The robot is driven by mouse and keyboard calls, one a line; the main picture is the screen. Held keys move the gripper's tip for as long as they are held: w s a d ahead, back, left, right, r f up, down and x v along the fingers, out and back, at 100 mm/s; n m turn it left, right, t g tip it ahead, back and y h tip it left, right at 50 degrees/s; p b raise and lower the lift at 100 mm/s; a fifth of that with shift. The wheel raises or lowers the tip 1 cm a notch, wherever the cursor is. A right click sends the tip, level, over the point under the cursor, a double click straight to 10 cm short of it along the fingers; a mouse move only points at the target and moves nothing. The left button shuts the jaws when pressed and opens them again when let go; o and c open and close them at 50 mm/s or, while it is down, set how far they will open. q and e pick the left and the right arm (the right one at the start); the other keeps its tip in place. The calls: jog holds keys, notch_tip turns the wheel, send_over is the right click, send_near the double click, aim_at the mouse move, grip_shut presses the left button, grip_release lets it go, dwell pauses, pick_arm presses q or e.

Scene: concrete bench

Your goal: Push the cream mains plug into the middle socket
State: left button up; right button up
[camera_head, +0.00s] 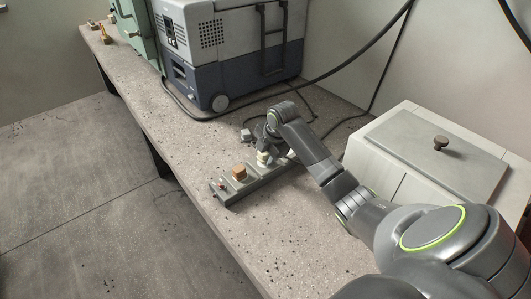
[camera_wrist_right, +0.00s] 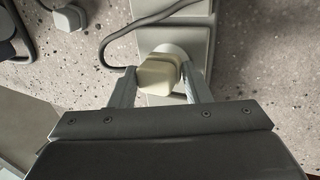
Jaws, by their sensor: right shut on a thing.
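The cream mains plug (camera_head: 263,157) is in my right gripper (camera_head: 267,146), over the grey socket strip (camera_head: 228,197) on the bench. In the right wrist view the cream plug (camera_wrist_right: 158,76) sits between the two fingers of the right gripper (camera_wrist_right: 160,84), which is shut on it. A pale round socket face (camera_wrist_right: 171,49) shows just behind the plug, around the strip's middle. I cannot tell whether the pins are in the socket. The strip also shows in the right wrist view (camera_wrist_right: 190,35). My left gripper is not in view.
A wooden block-like plug (camera_head: 239,172) sits on the strip's near part. A grey plug (camera_head: 246,134) lies loose beyond the strip. A grey cable (camera_wrist_right: 137,23) crosses the strip. A blue-grey case (camera_head: 235,60) stands behind; a pale lidded box (camera_head: 425,165) stands right.

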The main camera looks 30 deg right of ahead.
jog(key=shift+p, duration=0.3)
jog(key=shift+s+f, duration=0.2)
jog(key=shift+f, duration=0.25)
dwell(0.4)
